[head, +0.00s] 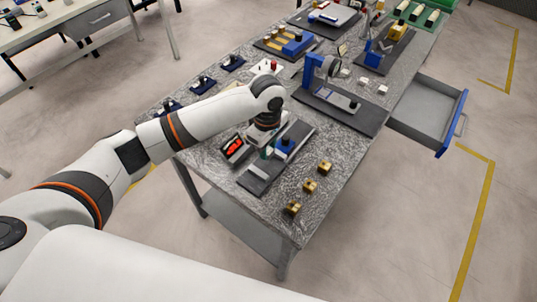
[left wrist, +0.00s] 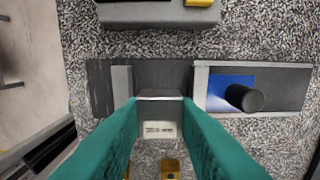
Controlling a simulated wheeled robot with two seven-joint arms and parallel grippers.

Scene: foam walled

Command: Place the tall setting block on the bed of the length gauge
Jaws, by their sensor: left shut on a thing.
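My left gripper (head: 268,153) is at the length gauge on the near part of the table. In the left wrist view its teal fingers (left wrist: 160,108) are shut on the tall setting block (left wrist: 160,94), a grey block with a pale label. The length gauge (head: 257,182) has a long dark bed (left wrist: 170,74), a grey stop (left wrist: 122,84) at one end and a blue slide with a black knob (left wrist: 244,97) at the other. The block overlaps the bed's lower edge, between stop and slide. I cannot tell whether it touches the bed. My right gripper is out of view.
A red-lit display (head: 234,149) stands left of the gauge. Brass blocks (head: 310,186) sit to its right, near the table edge. A blue-framed gauge on a dark base (head: 350,112) stands beyond. An open drawer (head: 425,110) juts out at the right.

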